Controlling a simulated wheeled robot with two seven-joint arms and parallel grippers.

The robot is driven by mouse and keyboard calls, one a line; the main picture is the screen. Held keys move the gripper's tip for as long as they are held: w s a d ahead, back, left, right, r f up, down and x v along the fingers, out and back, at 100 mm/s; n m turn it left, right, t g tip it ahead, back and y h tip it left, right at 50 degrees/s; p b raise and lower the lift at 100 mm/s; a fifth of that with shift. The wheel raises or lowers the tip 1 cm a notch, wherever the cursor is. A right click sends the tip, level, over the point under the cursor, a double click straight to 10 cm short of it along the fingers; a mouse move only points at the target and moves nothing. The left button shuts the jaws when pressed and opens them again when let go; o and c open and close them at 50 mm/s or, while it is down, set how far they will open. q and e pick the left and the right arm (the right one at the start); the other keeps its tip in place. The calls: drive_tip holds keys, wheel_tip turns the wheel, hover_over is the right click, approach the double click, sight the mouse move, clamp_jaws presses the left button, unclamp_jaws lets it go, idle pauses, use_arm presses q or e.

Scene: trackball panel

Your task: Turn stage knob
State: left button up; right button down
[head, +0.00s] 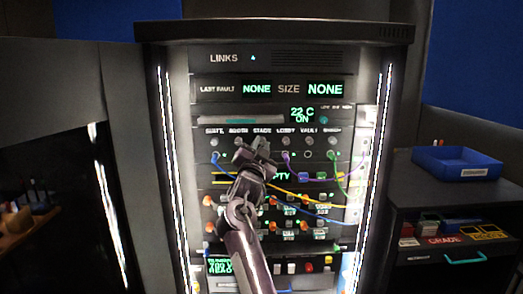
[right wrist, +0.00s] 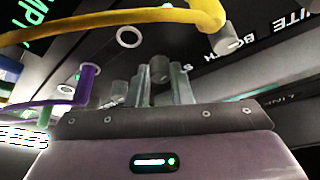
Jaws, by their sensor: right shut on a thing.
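The stage knob is a small grey round knob in the row under the printed names on the rack panel; it shows in the right wrist view (right wrist: 160,68) between the fingertips. In the head view my gripper mostly hides it, below the STAGE label. My right gripper (head: 258,149) reaches up to the panel from below and is shut on the knob; its fingers also show in the right wrist view (right wrist: 161,84). How far the knob is turned cannot be told. My left gripper is not in view.
A blue cable (head: 229,185), a purple cable (head: 312,177) and yellow cables hang across the panel around my right gripper. A yellow cable (right wrist: 150,16) passes close in the wrist view. A blue tray (head: 470,162) sits on the cabinet at right.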

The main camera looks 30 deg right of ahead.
drive_tip(key=shift+w+a+m+g+h, duration=0.1)
drive_tip(key=shift+m+g+h, duration=0.2)
drive_tip(key=shift+m+g, duration=0.75)
drive_tip(key=shift+m+t, duration=0.25)
drive_tip(key=shift+m, duration=0.3)
drive_tip(key=c, duration=1.3)
unclamp_jaws()
drive_tip(key=b+v, duration=0.2)
drive_tip(key=v, duration=0.5)
drive_tip(key=shift+s+a, duration=0.25)
drive_tip(key=shift+s, duration=0.05)
drive_tip(key=shift+f, duration=0.15)
